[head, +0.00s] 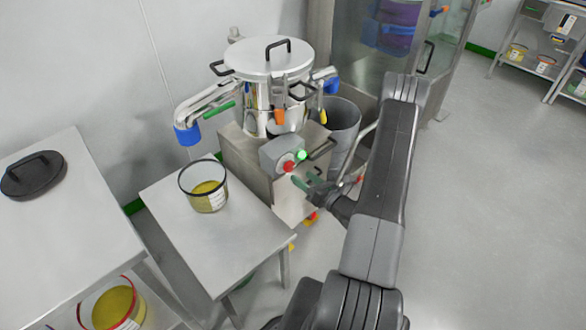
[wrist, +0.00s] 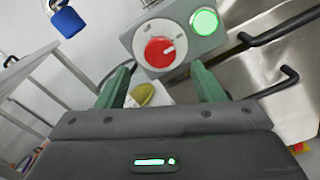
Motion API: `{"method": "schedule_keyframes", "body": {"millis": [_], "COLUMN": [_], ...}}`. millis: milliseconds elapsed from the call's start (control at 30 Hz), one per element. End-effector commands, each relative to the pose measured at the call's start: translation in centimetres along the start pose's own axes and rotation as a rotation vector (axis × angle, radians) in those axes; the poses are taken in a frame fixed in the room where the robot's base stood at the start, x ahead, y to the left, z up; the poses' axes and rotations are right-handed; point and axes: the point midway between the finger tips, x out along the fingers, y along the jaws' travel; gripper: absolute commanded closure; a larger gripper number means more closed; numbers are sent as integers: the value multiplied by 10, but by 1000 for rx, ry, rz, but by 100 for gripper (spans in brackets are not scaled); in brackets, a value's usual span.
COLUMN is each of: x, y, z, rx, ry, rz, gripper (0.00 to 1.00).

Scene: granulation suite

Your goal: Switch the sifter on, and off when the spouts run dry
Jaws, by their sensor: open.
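The steel sifter (head: 268,95) stands with its lid on. Its control box (head: 280,150) carries a red knob (head: 288,167) and a green lamp (head: 301,154). In the wrist view the knob (wrist: 160,52) has its white mark toward the right, away from "Off" at upper left; the green lamp (wrist: 204,22) looks lit. The left spout (head: 205,105) ends in a blue sleeve (head: 187,134) near the tub; I cannot tell whether powder falls from it. Another blue-ended spout (head: 326,79) is at right. My gripper (head: 307,179) is open, its green fingers just short of the knob, apart from it.
A clear tub with yellow powder (head: 208,198) stands on the small steel table (head: 222,240). A grey bin (head: 344,125) is right of the sifter. A black lid (head: 33,173) lies on the left bench. Black handles (wrist: 262,84) are near my gripper. Floor at right is clear.

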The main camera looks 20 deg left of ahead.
Motion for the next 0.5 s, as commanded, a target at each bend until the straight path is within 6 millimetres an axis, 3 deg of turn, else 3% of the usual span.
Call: {"method": "schedule_keyframes", "body": {"millis": [200, 500], "x": [40, 60], "y": [1, 0], "z": [0, 0], "rx": [-1, 1], "ry": [1, 1], "rz": [2, 0], "gripper": [39, 39]}}
